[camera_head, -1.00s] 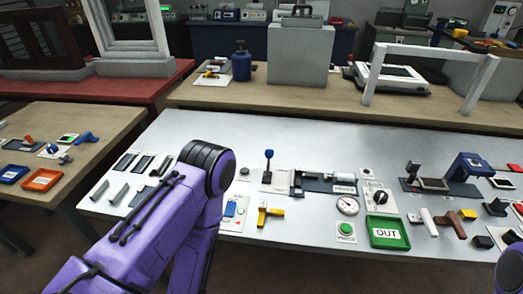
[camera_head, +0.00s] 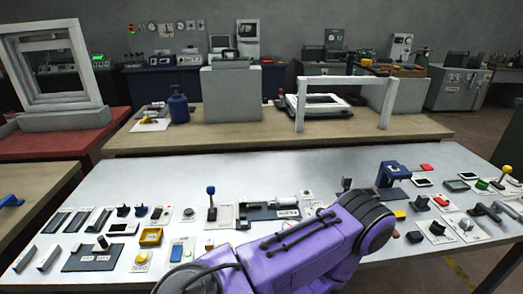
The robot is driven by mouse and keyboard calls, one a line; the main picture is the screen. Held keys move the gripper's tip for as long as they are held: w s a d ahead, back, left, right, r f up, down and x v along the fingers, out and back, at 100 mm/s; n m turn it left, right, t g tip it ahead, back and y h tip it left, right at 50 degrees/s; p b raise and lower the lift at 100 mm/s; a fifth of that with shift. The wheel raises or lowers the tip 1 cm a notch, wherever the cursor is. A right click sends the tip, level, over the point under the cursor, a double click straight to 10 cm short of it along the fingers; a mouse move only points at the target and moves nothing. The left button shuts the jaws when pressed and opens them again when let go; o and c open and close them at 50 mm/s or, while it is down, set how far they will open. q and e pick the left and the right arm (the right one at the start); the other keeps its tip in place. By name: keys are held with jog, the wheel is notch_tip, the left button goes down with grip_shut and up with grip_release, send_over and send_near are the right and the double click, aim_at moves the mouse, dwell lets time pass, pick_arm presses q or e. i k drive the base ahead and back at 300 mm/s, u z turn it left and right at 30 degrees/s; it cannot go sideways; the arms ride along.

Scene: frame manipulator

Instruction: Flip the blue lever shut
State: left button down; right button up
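A lever with a blue knob (camera_head: 211,190) stands upright on a pale plate near the middle of the white table (camera_head: 180,168). A purple arm link of mine crosses the front of the table to the right of the lever, apart from it in the picture. I cannot tell which arm it belongs to. Neither gripper shows in the head view. The arm hides part of the table front.
A grey fixture with a white cylinder (camera_head: 287,203) sits right of the lever. A yellow-framed box (camera_head: 150,237), a blue-faced panel (camera_head: 182,250) and a yellow button box (camera_head: 141,261) lie in front. A blue fixture (camera_head: 391,172) stands farther right. The table's back strip is clear.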

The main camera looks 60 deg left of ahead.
aim_at(210, 191)
jog(key=z, duration=0.25)
jog(key=k, duration=1)
jog(key=u, duration=1.4)
